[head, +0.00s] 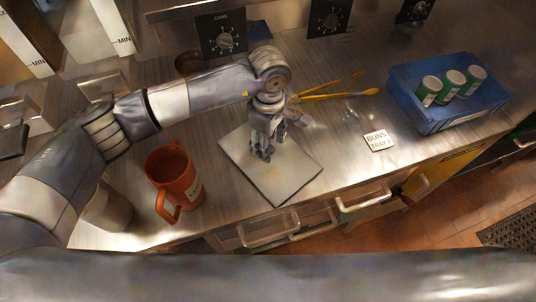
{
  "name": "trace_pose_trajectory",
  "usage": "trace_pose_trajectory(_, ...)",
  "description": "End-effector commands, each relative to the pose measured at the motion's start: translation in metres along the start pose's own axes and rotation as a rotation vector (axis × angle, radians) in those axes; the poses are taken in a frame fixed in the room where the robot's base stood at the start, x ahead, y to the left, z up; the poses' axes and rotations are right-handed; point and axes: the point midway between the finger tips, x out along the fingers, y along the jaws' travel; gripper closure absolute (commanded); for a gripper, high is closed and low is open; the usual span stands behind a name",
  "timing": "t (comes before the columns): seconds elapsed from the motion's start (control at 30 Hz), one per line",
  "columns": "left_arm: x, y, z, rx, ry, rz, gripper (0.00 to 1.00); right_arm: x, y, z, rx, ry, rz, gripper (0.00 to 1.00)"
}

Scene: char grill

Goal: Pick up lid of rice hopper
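A pale square plate (285,184) lies on the steel counter in the middle of the head view. It may be the hopper lid, but no label on it shows. My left gripper (262,154) points down over the plate's upper middle part, and its fingers hide part of the plate. Whether the fingertips touch the plate, or how far apart they are, cannot be told. Upright containers marked MIN (107,28) stand at the upper left; which is the rice hopper is unclear. My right gripper is out of view.
An orange jug (173,178) stands left of the plate. Yellow-handled tongs (335,94) lie behind it. A "BUNS TRAY" card (377,140) and a blue tray (425,115) with green-and-white containers (452,86) are at right. Control knobs (226,39) line the back. Drawer handles (268,232) project in front.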

Motion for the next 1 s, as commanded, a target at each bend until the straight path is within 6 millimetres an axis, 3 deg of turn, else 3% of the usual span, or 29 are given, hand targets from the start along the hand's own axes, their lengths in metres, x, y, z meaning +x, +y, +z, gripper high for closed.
trace_pose_trajectory(0.1,0.016,0.0,-0.001,-0.002,0.0,0.0,0.53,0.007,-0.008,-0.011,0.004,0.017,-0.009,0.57)
trace_pose_trajectory(0.33,0.016,0.0,-0.001,-0.002,0.001,0.001,0.55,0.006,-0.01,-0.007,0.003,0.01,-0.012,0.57)
trace_pose_trajectory(0.53,0.015,0.0,-0.001,-0.002,0.001,0.001,1.0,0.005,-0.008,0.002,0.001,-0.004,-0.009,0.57)
trace_pose_trajectory(0.83,0.014,0.001,-0.001,-0.002,0.001,0.002,1.0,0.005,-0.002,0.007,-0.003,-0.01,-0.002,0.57)
trace_pose_trajectory(1.0,-0.007,0.001,-0.002,-0.001,0.002,0.004,1.0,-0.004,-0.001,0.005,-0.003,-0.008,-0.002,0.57)
